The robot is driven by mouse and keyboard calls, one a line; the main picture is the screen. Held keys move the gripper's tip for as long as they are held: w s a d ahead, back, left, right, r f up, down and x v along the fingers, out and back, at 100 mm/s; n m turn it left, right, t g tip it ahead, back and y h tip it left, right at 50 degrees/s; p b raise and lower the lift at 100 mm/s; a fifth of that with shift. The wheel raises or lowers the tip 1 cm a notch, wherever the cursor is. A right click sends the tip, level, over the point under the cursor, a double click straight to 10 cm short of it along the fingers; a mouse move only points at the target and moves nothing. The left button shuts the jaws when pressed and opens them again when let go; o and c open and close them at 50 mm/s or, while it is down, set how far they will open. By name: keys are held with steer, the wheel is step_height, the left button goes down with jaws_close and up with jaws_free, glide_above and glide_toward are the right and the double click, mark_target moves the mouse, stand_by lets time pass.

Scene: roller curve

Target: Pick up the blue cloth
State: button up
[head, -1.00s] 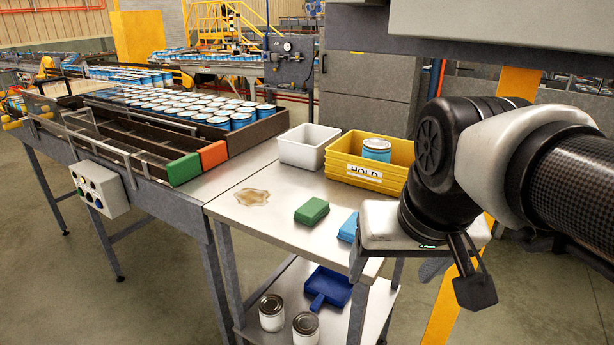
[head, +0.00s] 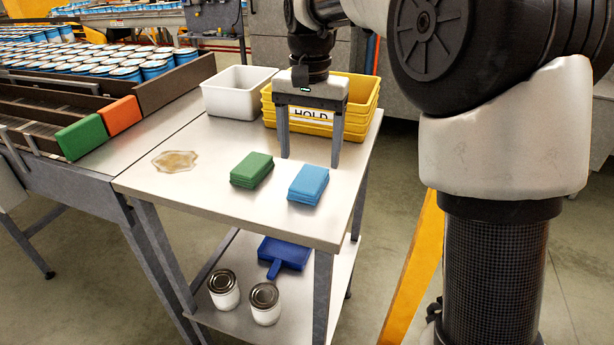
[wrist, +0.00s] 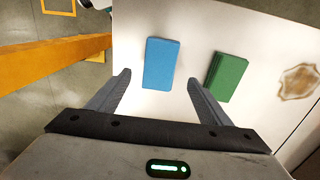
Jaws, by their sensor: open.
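The blue cloth (head: 308,185) is a folded stack lying flat on the metal table, near its right front part. My gripper (head: 309,163) points down over the table, behind and above the blue cloth, with its fingers spread and nothing between them. In the wrist view the blue cloth (wrist: 161,63) lies ahead of the open fingers (wrist: 157,88), roughly centred between them and apart from both. A folded green cloth (head: 252,169) lies to the left of the blue one, with a gap between them; it also shows in the wrist view (wrist: 227,78).
The metal table (head: 215,205) has a brown spill (head: 175,161) at left. A white bin (head: 238,95) and yellow HOLD bins (head: 365,105) stand at the back. The lower shelf holds two cans (head: 224,290) and a blue dustpan (head: 284,253). A can conveyor (head: 150,125) adjoins at left.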

mark_target(309, 177)
steer(key=f, duration=0.3)
steer(key=f+b, duration=0.1)
steer(key=shift+s+f, duration=0.35)
steer(key=shift+f, duration=0.6)
steer(key=c, duration=1.1)
step_height(309, 177, up, 10)
steer(key=shift+p, duration=0.95)
steer(key=shift+c, duration=0.2)
steer(key=shift+o, duration=0.9)
steer(key=shift+c, duration=0.4)
